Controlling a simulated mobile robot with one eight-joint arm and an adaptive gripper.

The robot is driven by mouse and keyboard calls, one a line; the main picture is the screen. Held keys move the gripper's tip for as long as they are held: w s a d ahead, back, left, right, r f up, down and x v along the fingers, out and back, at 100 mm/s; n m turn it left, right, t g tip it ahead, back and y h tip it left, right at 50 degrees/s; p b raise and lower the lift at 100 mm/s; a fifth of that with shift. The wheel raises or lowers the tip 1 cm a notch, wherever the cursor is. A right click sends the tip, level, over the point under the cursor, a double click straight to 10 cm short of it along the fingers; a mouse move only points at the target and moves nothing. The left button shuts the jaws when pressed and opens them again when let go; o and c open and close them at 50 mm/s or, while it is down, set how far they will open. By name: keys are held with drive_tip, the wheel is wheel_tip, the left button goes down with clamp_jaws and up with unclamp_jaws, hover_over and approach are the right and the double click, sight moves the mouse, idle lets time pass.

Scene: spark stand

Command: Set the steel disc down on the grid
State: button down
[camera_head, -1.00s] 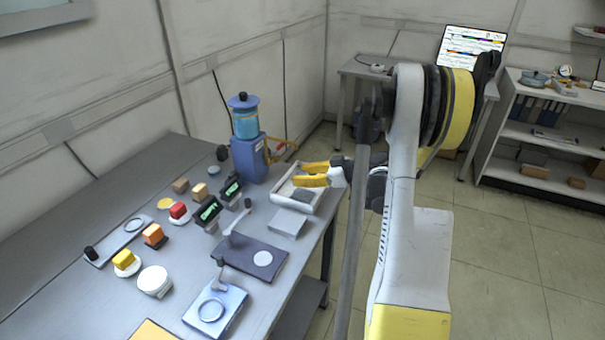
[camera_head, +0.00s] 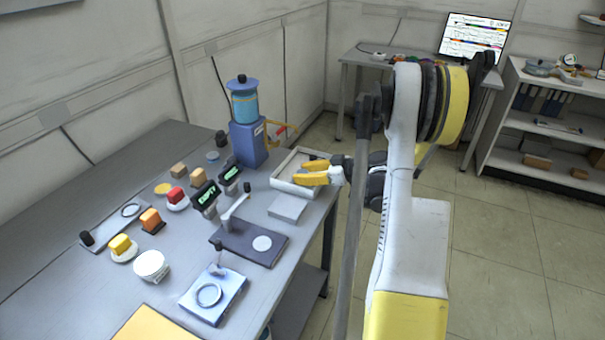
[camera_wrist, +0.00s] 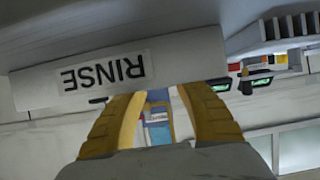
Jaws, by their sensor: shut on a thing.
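My gripper (camera_head: 305,172) has two yellow fingers and reaches from the right over the front part of a white open tray (camera_head: 285,163). Its fingers also fill the lower middle of the wrist view (camera_wrist: 158,110), with a narrow gap between them. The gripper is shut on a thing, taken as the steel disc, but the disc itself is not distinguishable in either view. A label reading RINSE (camera_wrist: 103,78) shows upside down in the wrist view. No grid can be made out; the tray floor under the fingers is hidden.
A blue machine (camera_head: 248,144) stands behind the tray. A light grey block (camera_head: 287,207) and a dark plate (camera_head: 236,240) with a pale disc lie in front. Two small green displays (camera_head: 205,196) stand to the left. The tray's walls are raised.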

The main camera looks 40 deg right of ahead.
drive_tip(key=shift+f+b, duration=0.45)
drive_tip(key=shift+f, duration=0.1)
drive_tip(key=c, duration=0.9)
unclamp_jaws()
drive_tip(key=shift+o, duration=0.2)
drive_tip(key=v, duration=1.2)
drive_tip(key=shift+d, duration=0.1)
drive_tip(key=shift+r, duration=0.1)
